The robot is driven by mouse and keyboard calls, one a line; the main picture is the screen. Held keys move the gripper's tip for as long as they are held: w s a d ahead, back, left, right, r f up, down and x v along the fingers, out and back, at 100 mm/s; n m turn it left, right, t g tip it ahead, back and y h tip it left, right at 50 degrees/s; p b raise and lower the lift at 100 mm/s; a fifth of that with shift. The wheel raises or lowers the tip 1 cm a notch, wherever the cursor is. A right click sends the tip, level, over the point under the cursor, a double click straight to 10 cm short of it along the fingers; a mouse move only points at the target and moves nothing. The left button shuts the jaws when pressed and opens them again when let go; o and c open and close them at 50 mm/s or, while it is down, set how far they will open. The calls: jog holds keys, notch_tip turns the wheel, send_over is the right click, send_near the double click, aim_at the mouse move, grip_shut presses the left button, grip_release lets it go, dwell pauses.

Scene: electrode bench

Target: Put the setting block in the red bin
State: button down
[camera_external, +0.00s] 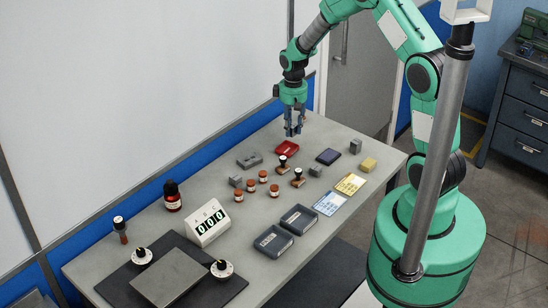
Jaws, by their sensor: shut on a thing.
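My gripper (293,128) hangs pointing down over the far part of the bench. It is shut on a small grey thing, mostly hidden by the fingers; I cannot tell for sure that it is the setting block. A flat red item (287,147) lies on the bench just below and left of the fingertips. It is the only red tray-like thing I see, but I cannot tell if it is a bin or a pad. Loose grey blocks stand at the right (355,146), near the middle (315,171) and at the left (235,181).
Two dark grey trays (260,248) sit at the front edge. Small brown jars (262,176), stamps (297,181), a dark purple pad (328,163), a yellow block (369,165) and cards (350,184) crowd the middle and right. A counter display (208,222) stands left.

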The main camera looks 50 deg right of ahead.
aim_at(293, 134)
jog(key=shift+s+f, duration=0.1)
jog(key=shift+f, duration=1.4)
jog(key=shift+f+b, duration=0.35)
jog(key=shift+f, duration=0.15)
jog(key=c, duration=1.4)
grip_release()
jog(key=shift+o, duration=0.2)
jog(key=shift+r, duration=0.1)
notch_tip(293, 134, up, 12)
jog(key=shift+r+p, duration=0.2)
jog(key=shift+p, duration=0.65)
jog(key=shift+r, duration=0.2)
